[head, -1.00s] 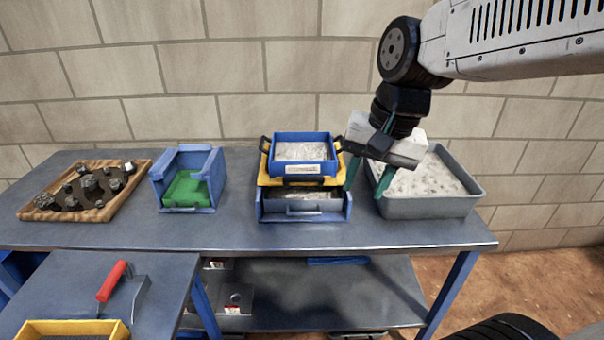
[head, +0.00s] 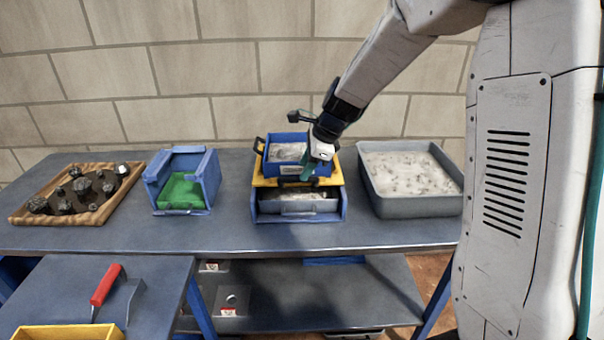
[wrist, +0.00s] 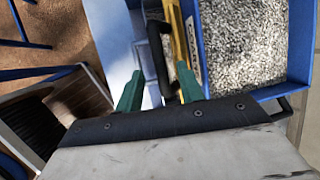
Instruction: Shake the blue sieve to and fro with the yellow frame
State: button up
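The blue sieve (head: 281,168), holding grey grit, sits on the yellow frame (head: 262,181) on the workbench. In the wrist view the blue sieve (wrist: 302,40) fills the right side, with a strip of the yellow frame (wrist: 181,45) beside it. My gripper (head: 306,175) is at the front right of the sieve, pointing down and covering part of it. In the wrist view my gripper (wrist: 160,92) has its two green fingers apart. A black handle (wrist: 157,45) by the yellow frame shows between and beyond them; I cannot tell whether they touch it.
A blue box with a grey drawer (head: 300,206) is below the frame. A grey tub of grit (head: 400,207) stands to the right. A blue bin with a green insert (head: 182,192) and a wooden tray of rocks (head: 75,218) stand left. The bench front is clear.

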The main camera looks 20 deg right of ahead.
jog(key=shift+x, duration=1.65)
grip_shut()
jog(key=s, duration=0.1)
jog(key=s+a, duration=0.1)
jog(key=s, duration=0.3)
jog(key=shift+s+a, duration=0.2)
jog(key=shift+a, duration=0.2)
grip_release()
jog(key=v, duration=0.8)
